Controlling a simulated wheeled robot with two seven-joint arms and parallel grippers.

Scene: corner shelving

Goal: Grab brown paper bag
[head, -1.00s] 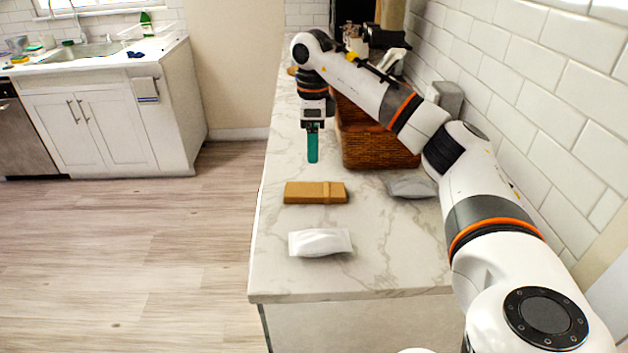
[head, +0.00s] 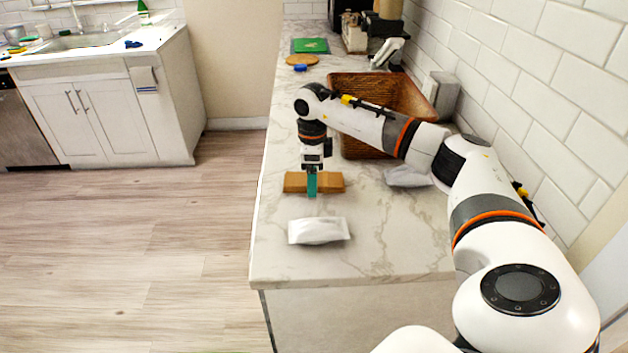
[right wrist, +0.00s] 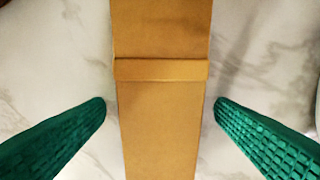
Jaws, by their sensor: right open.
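The brown paper bag (head: 331,182) lies flat on the marble counter, long side across the head view. In the right wrist view the bag (right wrist: 160,115) runs up the middle, with a folded band across it. My right gripper (head: 312,192) points down over the bag. Its green fingers (right wrist: 160,118) are open, one on each side of the bag, with a gap to it on both sides. In the head view the fingers hide part of the bag's middle. My left gripper is not in view.
A white packet (head: 318,230) lies in front of the bag, and a grey-white packet (head: 407,177) lies to its right. A wicker basket (head: 352,146) stands behind my right arm. The tiled wall (head: 560,110) bounds the counter on the right.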

